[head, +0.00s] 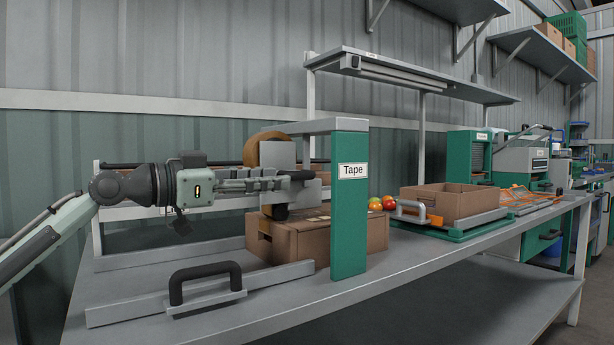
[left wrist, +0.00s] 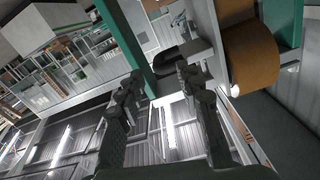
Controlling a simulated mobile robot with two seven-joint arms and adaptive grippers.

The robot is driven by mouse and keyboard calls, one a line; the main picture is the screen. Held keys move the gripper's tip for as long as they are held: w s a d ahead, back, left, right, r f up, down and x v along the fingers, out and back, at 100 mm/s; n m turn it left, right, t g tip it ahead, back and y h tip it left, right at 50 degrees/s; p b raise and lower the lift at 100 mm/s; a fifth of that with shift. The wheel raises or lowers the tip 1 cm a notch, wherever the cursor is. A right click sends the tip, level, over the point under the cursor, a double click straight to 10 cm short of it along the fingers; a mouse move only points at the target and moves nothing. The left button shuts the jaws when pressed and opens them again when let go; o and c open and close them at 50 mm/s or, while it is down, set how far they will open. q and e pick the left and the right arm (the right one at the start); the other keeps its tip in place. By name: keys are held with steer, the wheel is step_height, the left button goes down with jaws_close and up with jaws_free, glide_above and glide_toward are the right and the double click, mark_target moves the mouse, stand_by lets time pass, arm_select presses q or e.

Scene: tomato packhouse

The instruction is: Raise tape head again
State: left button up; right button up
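The tape head (head: 278,157) is a grey block with a brown tape roll (head: 256,147). It hangs under the arch of the taping station, beside the green post (head: 349,220) labelled "Tape". A closed cardboard carton (head: 300,243) lies just below it. My left gripper (head: 304,176) is level in front of the head, its fingers reaching the black handle (head: 321,170). In the left wrist view, the fingers of my left gripper (left wrist: 158,77) are apart, with the black handle (left wrist: 178,54) at their tips. The tape roll (left wrist: 250,60) shows beside them. My right gripper is not in view.
A grey guide rail with a black handle (head: 204,279) lies on the bench (head: 250,320) in front. A shelf (head: 420,76) runs overhead.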

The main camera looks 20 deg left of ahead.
mark_target(301, 177)
arm_select(q)
steer(key=x, duration=0.7)
steer(key=shift+s+d+r+p, duration=0.1)
steer(key=shift+s+p, duration=0.05)
steer(key=shift+p, duration=0.25)
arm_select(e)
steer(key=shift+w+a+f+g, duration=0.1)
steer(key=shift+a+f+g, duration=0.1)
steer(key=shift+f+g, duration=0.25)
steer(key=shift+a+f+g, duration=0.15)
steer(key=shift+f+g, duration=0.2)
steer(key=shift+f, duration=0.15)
arm_select(q)
steer(key=shift+c, duration=0.5)
jaws_close()
